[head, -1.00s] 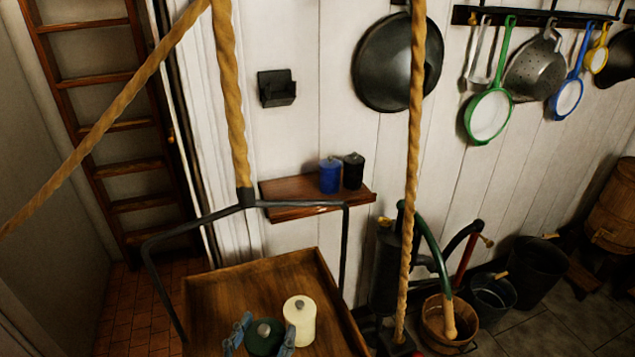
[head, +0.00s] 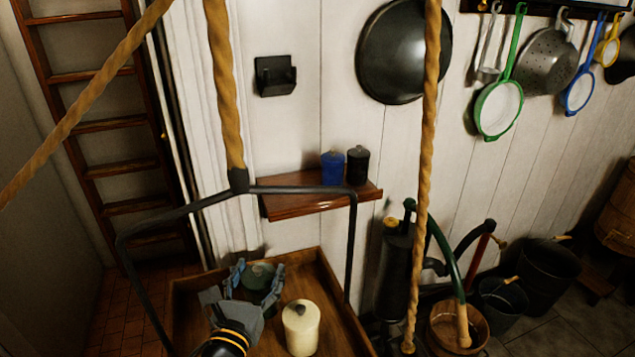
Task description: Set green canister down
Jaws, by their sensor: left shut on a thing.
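The green canister (head: 259,271) is between the fingers of my left gripper (head: 256,286), which is shut on it. My gripper hides much of its body. It is over the back part of the hanging wooden tray (head: 322,272); I cannot tell whether its base touches the tray. A cream canister (head: 301,327) with a grey knob stands upright on the tray, to the right and nearer to me. My right gripper does not show.
A wall shelf (head: 318,203) behind the tray holds a blue canister (head: 332,167) and a black canister (head: 357,165). Ropes (head: 226,90) and a dark metal frame (head: 300,190) hang around the tray. A pump (head: 397,270) and buckets stand to the right.

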